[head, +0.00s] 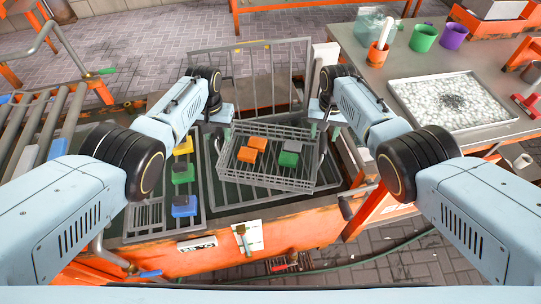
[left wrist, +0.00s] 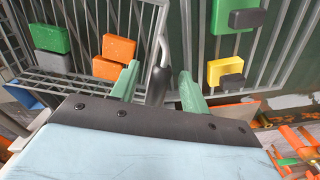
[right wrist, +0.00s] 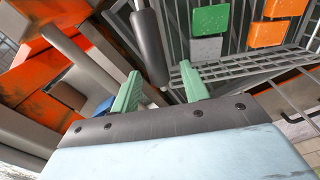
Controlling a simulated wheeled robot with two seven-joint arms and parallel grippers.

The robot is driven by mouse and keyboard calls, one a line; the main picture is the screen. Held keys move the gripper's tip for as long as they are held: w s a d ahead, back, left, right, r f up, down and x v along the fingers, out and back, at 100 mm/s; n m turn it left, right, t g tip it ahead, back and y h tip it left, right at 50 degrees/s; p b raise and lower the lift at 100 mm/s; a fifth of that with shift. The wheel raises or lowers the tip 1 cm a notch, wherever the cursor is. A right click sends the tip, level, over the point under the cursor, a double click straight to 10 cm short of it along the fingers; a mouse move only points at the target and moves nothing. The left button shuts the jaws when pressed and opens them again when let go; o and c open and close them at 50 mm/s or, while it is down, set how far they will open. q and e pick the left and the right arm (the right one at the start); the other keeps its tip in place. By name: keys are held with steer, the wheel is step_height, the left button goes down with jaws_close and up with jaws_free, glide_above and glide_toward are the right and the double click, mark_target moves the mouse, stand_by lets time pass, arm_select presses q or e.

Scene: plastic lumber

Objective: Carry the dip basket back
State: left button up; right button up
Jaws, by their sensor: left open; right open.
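The dip basket (head: 268,187) is a grey wire basket in the middle of the head view, sitting slightly turned over a tank grating. It holds orange pieces (head: 252,148) and a green-and-grey piece (head: 289,158). My left gripper (head: 229,124) is open at its left side; in the left wrist view a dark handle grip (left wrist: 157,85) stands between the green fingers. My right gripper (head: 317,122) is open at its right side; in the right wrist view another dark grip (right wrist: 150,48) reaches down to between the fingertips. I cannot tell whether the fingers touch either grip.
A rack left of the basket carries yellow (head: 183,146), green (head: 183,172) and blue (head: 184,206) pieces. A grey barred frame (head: 250,85) stands behind. A workbench at right has a tray of pale granules (head: 450,102) and cups. Rollers (head: 40,135) lie at far left.

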arm_select(q)
steer(key=shift+s+f, duration=0.1)
steer(key=shift+f, duration=0.65)
arm_select(e)
steer(key=shift+s+f, duration=0.1)
steer(key=shift+f, duration=0.65)
arm_select(q)
jaws_close()
arm_select(e)
jaws_close()
arm_select(q)
steer(key=shift+r, duration=0.2)
arm_select(e)
steer(key=shift+r, duration=0.2)
